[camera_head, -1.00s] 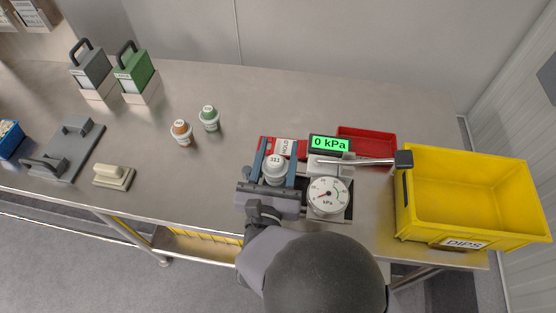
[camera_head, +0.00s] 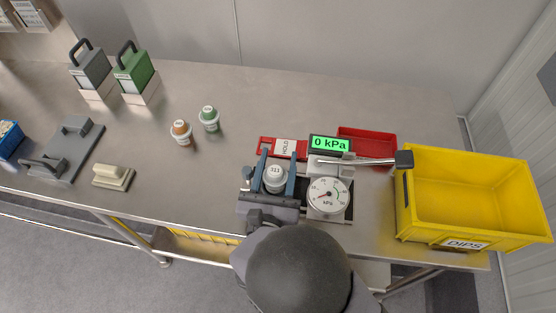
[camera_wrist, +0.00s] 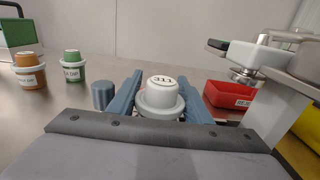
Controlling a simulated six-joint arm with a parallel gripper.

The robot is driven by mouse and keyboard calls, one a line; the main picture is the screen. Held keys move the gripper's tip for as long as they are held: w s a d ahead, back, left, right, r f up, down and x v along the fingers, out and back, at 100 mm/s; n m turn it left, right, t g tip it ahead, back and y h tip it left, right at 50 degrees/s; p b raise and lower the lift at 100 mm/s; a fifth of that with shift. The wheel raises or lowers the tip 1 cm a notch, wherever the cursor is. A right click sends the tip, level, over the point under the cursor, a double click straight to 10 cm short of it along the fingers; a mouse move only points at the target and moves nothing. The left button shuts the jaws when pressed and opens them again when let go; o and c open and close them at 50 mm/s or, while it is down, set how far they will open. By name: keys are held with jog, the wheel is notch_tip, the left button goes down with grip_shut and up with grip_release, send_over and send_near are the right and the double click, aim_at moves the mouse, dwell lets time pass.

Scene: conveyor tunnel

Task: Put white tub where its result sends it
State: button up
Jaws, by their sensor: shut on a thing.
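The white tub (camera_head: 275,178), with 311 on its lid, is between the two blue fingers of my gripper (camera_head: 276,176), which is shut on it. In the wrist view the tub (camera_wrist: 161,95) stands upright between the fingers. The tub is just left of the pressure tester (camera_head: 328,196), whose round dial reads near the low end. The tester's green display (camera_head: 330,143) reads 0 kPa. I cannot tell whether the tub is clear of the surface below it.
Behind the tub lies a red tray marked HOLD (camera_head: 285,147); another red tray (camera_head: 367,145) is behind the tester. A yellow bin marked DIPS (camera_head: 470,195) stands right, near the tester's lever (camera_head: 403,160). Orange-lidded (camera_head: 181,132) and green-lidded tubs (camera_head: 209,118) stand left.

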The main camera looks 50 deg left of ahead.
aim_at(273, 186)
jog(key=o, duration=1.5)
jog(key=shift+s, duration=0.15)
jog(key=shift+s+d+f, duration=0.15)
jog(key=shift+s+d, duration=0.1)
jog(key=shift+s, duration=0.05)
jog(key=shift+v, duration=2)
jog(key=shift+d, duration=0.1)
jog(key=c, duration=0.3)
